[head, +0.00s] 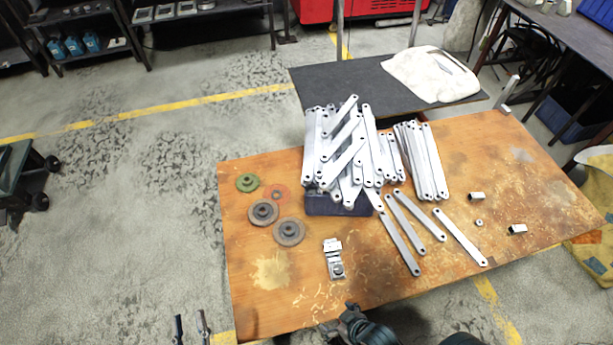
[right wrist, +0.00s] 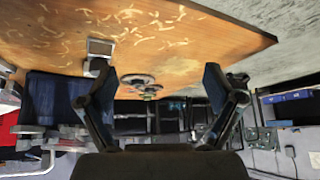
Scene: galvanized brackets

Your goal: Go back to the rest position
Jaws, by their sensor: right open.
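The galvanized brackets (head: 340,150) are flat grey bars heaped in and over a dark blue bin (head: 325,206) on the wooden table (head: 400,300). More bars (head: 422,160) lie stacked to its right, and several lie loose in front (head: 400,243). My left gripper (head: 190,325) shows at the bottom left of the head view, its two thin fingers apart and empty, off the table's left edge. My right gripper (head: 345,322) is at the table's front edge, partly cut off. In the right wrist view its fingers (right wrist: 155,85) are wide apart with nothing between them.
Grinding discs (head: 264,211) and a small metal clamp-like part (head: 335,258) lie on the table's left half. Short metal pieces (head: 476,196) lie at right. A dark bench (head: 340,85) with a pale cloth stands behind. Open floor (head: 120,200) is at left.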

